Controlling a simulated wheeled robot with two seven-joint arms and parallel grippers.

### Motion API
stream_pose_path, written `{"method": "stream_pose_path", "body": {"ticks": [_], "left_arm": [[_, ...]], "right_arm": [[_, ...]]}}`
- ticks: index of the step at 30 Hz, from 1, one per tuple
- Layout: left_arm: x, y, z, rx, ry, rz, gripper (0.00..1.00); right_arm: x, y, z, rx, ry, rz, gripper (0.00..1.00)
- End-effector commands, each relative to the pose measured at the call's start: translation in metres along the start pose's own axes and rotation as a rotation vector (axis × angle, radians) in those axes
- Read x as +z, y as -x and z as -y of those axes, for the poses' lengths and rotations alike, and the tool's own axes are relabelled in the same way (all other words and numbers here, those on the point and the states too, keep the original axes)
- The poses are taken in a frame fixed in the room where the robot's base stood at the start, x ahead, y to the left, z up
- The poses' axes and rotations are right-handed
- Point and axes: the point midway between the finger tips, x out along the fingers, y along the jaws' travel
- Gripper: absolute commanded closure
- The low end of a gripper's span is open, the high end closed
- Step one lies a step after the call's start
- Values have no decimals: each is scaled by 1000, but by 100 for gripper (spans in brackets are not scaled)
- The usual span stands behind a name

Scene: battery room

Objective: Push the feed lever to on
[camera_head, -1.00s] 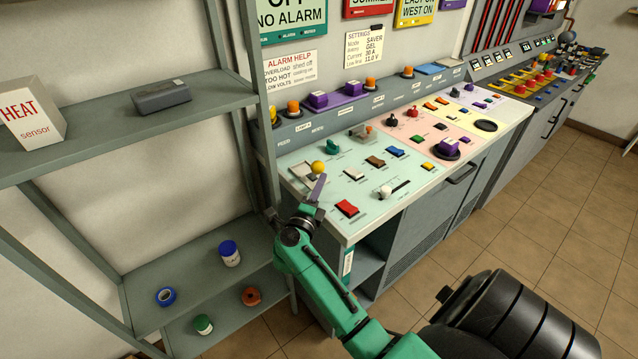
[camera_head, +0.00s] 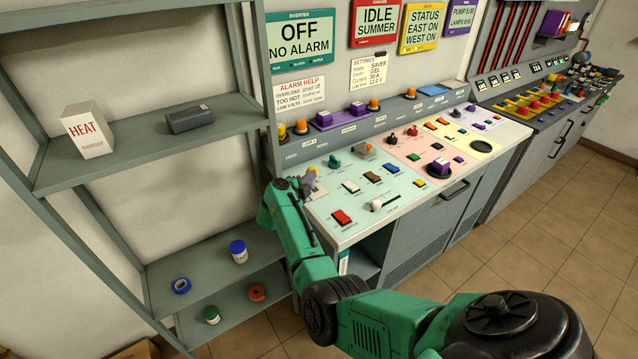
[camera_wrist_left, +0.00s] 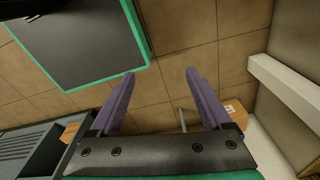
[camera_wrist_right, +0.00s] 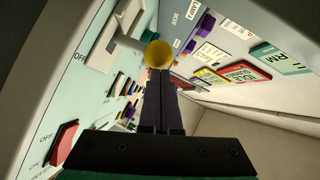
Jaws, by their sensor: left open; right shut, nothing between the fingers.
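The feed lever is a pale shaft with a yellow ball knob (camera_wrist_right: 158,54), rising from a slotted plate (camera_wrist_right: 118,38) on the pale green panel in the right wrist view. An OFF label shows beside the plate. My right gripper (camera_wrist_right: 160,75) is shut and empty, its fingertips right at the knob; I cannot tell whether they touch. In the head view my right gripper (camera_head: 307,182) is at the panel's left end and mostly hides the lever. My left gripper (camera_wrist_left: 160,74) is open and empty above the tiled floor, outside the head view.
A red rocker switch (camera_head: 341,217) and a white-knobbed slider (camera_head: 378,204) sit near the panel's front edge. Grey shelving (camera_head: 150,145) stands close on the left. The tiled floor at right is clear.

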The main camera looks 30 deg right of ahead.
Motion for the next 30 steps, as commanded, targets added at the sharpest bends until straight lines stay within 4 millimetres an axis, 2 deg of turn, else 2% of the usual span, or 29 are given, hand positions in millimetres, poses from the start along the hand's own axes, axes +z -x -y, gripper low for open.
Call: {"method": "stream_pose_path", "body": {"ticks": [9, 17, 30], "left_arm": [[-14, -10, 3, -4, 0, -24, 18], [-9, -16, 2, -3, 2, -17, 18], [-7, -17, 3, -4, 2, -13, 18]], "right_arm": [[14, -10, 7, 115, 167, 0, 100], [19, -13, 11, 156, 230, -1, 100], [19, -13, 12, 162, 239, -2, 100]]}}
